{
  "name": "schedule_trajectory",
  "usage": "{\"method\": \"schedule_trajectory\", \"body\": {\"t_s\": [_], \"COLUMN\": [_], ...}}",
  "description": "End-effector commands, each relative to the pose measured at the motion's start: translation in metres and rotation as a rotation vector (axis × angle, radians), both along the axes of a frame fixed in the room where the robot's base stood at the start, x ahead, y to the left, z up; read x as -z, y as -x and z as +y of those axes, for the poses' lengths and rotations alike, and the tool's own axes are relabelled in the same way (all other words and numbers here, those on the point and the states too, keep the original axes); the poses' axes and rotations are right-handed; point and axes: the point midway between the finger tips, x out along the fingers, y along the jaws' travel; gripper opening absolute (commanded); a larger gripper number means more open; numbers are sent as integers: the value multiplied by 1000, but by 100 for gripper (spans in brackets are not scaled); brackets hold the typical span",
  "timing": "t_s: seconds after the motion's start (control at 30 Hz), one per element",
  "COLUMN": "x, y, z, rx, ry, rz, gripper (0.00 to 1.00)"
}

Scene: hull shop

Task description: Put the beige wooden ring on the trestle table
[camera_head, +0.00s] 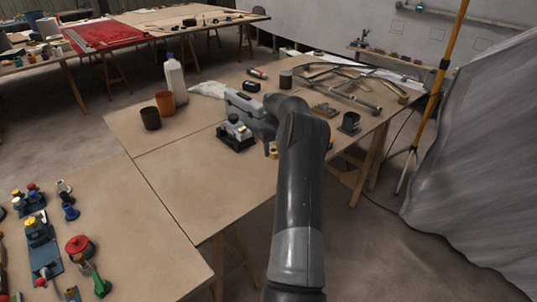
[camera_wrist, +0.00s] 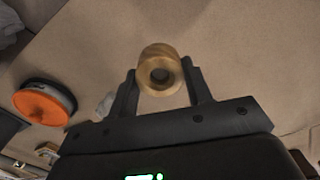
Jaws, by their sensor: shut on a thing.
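The beige wooden ring (camera_wrist: 160,58) is between the two fingers of my gripper (camera_wrist: 160,75) in the wrist view. The fingers are shut on its sides, and its hole faces the camera. In the head view a small tan bit of the ring (camera_head: 273,153) shows just left of my arm, which hides most of the gripper. The trestle table (camera_head: 195,165) has a pale brown top on wooden trestle legs and lies below and around the gripper. I cannot tell the ring's height above the top.
A black tool with a white top (camera_head: 236,133) stands left of the gripper. An orange and black round thing (camera_wrist: 45,102) is near the gripper in the wrist view. The table's front left is bare.

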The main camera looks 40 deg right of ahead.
Motion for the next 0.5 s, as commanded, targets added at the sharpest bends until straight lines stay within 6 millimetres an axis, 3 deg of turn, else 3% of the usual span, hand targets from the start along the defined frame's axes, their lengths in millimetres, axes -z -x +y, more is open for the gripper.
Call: {"method": "schedule_trajectory", "body": {"t_s": [0.2,0.37,0.5], "x": [17,25,46], "y": [-25,-27,-27], "z": [10,11,11], "rx": [1,2,2], "ry": [0,0,-1], "rz": [-1,1,2], "gripper": [22,22,22]}}
